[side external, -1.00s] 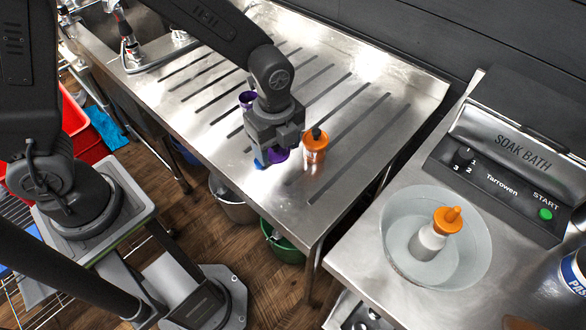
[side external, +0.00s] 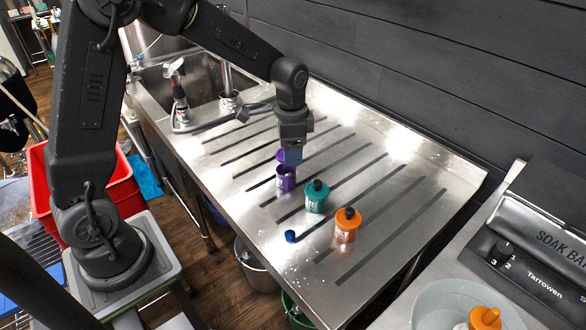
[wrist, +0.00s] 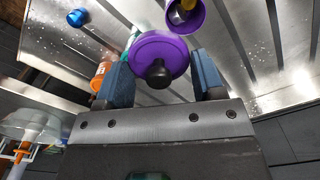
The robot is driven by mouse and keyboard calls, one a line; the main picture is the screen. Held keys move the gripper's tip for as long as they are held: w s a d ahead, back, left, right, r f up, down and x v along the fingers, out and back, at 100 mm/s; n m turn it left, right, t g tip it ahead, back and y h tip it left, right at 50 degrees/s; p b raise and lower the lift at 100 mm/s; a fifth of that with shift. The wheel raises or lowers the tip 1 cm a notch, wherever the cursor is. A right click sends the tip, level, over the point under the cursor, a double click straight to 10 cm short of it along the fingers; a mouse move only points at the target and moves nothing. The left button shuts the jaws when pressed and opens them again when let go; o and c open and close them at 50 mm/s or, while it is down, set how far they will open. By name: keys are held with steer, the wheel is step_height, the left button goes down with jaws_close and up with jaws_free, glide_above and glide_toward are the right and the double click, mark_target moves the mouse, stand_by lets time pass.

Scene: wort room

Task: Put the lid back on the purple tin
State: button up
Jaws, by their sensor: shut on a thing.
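My gripper (side external: 290,156) is shut on the purple lid (side external: 281,155), pointing down above the drainboard. In the wrist view the lid (wrist: 160,56) sits between both fingers, its black knob facing the camera. The purple tin (side external: 286,182) stands upright and open on the drainboard, just below the lid in the side view. In the wrist view the open tin (wrist: 187,20) lies beyond the lid, up and to the right, so the lid is apart from it and off to one side.
A lidded teal tin (side external: 316,200) and a lidded orange tin (side external: 346,230) stand nearby on the slotted steel drainboard (side external: 400,215). A small blue object (side external: 290,236) lies near its front edge. A tap (side external: 180,100) and sink are left. A clear bowl (side external: 440,305) stands right.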

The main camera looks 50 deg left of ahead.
steer(key=shift+w+a+f+n, duration=0.25)
steer(key=shift+a+f+n, duration=0.35)
steer(key=shift+f, duration=0.45)
steer(key=shift+w+a+f+n, duration=0.3)
steer(key=shift+a+f+n, duration=0.2)
steer(key=shift+f+n, duration=0.4)
steer(key=shift+w+a+f+n, duration=0.25)
steer(key=shift+a+f+n, duration=0.3)
steer(key=shift+f, duration=0.6)
steer(key=shift+f, duration=0.15)
stand_by(0.3)
steer(key=o, duration=1.1)
steer(key=shift+r, duration=3.55)
